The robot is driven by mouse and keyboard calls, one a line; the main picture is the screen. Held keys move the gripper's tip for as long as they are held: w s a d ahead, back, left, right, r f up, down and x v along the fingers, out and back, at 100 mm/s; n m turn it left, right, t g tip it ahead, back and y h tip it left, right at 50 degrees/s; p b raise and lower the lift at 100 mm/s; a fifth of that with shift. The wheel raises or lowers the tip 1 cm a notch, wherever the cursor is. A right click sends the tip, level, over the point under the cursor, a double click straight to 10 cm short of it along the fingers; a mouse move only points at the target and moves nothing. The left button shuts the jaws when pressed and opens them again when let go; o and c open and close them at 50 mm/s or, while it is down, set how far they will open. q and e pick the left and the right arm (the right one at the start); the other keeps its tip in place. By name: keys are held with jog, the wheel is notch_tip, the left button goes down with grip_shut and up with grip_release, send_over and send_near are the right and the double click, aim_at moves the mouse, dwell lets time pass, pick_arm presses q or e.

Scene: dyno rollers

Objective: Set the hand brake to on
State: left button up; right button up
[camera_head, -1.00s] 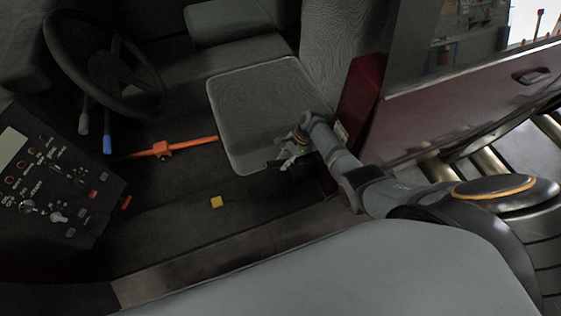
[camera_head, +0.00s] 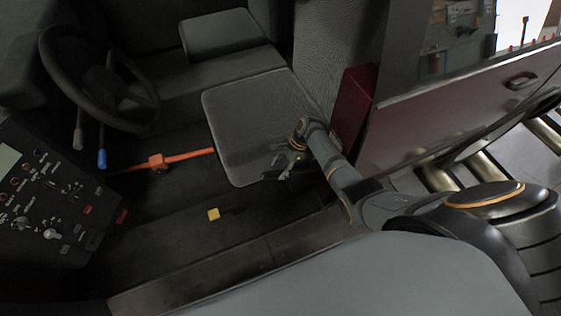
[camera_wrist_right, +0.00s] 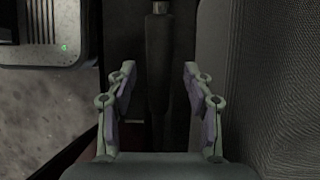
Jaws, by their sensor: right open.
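In the wrist view a dark upright lever (camera_wrist_right: 158,85), which looks like the hand brake, stands behind the gap between my right fingers. Its upper end carries a narrower light-grey collar near the top edge. My right gripper (camera_wrist_right: 159,78) is open, with one finger on each side of the lever in the picture; I cannot tell how far the lever is from the fingertips. In the head view my right gripper (camera_head: 285,168) is over the front right part of the grey seat (camera_head: 240,110). The lever cannot be made out there. My left gripper is not in view.
A steering wheel (camera_head: 55,85) is at the upper left. Grey and blue-tipped levers (camera_head: 102,158) stand below it. An orange bar (camera_head: 185,156) and a yellow block (camera_head: 213,214) are on the dark floor. A control panel (camera_head: 45,200) is at left, an open door (camera_head: 465,105) at right.

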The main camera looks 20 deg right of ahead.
notch_tip(320, 180, up, 8)
jog(key=shift+f, duration=0.1)
dwell(0.5)
